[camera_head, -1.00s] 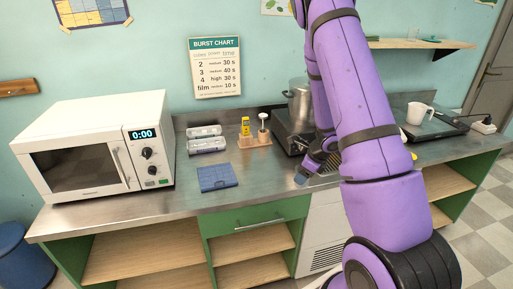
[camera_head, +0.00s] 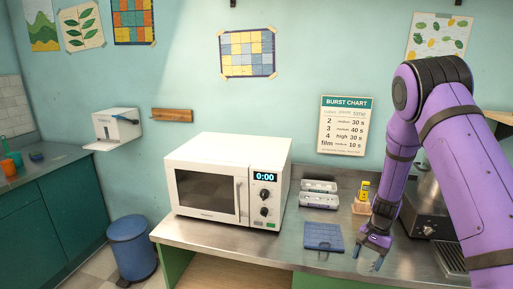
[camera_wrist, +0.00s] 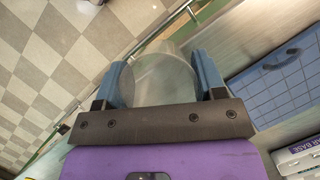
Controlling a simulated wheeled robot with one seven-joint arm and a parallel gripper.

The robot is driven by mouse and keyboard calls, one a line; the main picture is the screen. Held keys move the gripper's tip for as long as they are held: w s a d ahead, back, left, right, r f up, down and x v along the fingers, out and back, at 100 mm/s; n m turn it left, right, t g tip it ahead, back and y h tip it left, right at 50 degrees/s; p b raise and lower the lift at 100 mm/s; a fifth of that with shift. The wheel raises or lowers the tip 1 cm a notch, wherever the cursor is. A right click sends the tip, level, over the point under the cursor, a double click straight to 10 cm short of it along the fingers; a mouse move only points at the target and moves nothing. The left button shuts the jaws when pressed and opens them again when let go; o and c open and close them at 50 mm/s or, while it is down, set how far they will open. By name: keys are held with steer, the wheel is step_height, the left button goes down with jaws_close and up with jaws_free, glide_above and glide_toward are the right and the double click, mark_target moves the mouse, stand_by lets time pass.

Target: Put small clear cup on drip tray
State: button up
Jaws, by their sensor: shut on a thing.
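The small clear cup (camera_wrist: 163,78) is between the two blue fingers of my gripper (camera_wrist: 160,82) in the wrist view. It is see-through, and its outline is faint. In the head view my gripper (camera_head: 373,258) points down over the front part of the metal counter, just right of a blue folded mat. The cup is hard to make out there. A dark slatted drip tray (camera_head: 452,259) shows at the right, partly hidden by my arm. My gripper is to its left, apart from it.
A white microwave (camera_head: 228,182) stands left on the counter (camera_head: 285,245). The blue mat (camera_head: 323,236), white cartons (camera_head: 319,194) and a yellow bottle (camera_head: 363,190) are near my gripper. A steel appliance (camera_head: 425,210) stands at right. A blue bin (camera_head: 131,247) is on the floor.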

steer(key=a+n, duration=0.1)
steer(key=n, duration=0.1)
steer(key=w+a+n+g+h, duration=0.1)
steer(key=n, duration=0.1)
steer(key=w+a+n+h, duration=0.1)
steer(key=n, duration=0.1)
steer(key=shift+a+f, duration=0.2)
steer(key=shift+a, duration=0.05)
steer(key=shift+w+a+n+g+h, duration=0.15)
steer(key=shift+w+a+n+h, duration=0.1)
steer(key=shift+n, duration=0.4)
steer(key=shift+w+a+n+g+h, duration=0.15)
steer(key=shift+a+n+h, duration=0.1)
steer(key=shift+n, duration=0.4)
steer(key=shift+d, duration=0.1)
